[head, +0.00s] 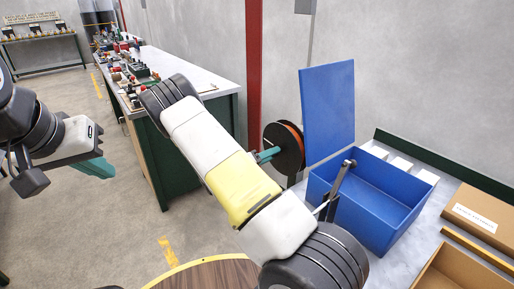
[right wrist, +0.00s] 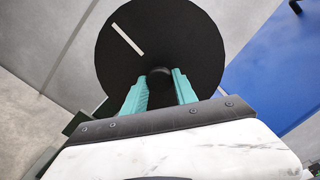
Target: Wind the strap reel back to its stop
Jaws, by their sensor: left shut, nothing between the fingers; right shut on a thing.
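The strap reel (head: 290,150) is a black disc with an orange-brown rim, upright left of the blue box in the head view. In the right wrist view its black face (right wrist: 190,38) fills the upper middle, with a white stripe (right wrist: 127,39) at the upper left. My right gripper (head: 270,154) reaches the reel's face. In the right wrist view its teal fingers (right wrist: 162,76) are shut on a dark round knob (right wrist: 160,71) at the reel's lower middle, partly hidden between them. My left gripper (head: 103,168) is shut and empty at the far left, well away from the reel.
A blue box (head: 390,226) with its lid (head: 327,110) raised stands right of the reel. Cardboard boxes (head: 482,212) lie at the right. A cluttered bench (head: 205,85) stands behind my right arm, and a round wooden top (head: 215,274) is at the bottom. Floor at left is open.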

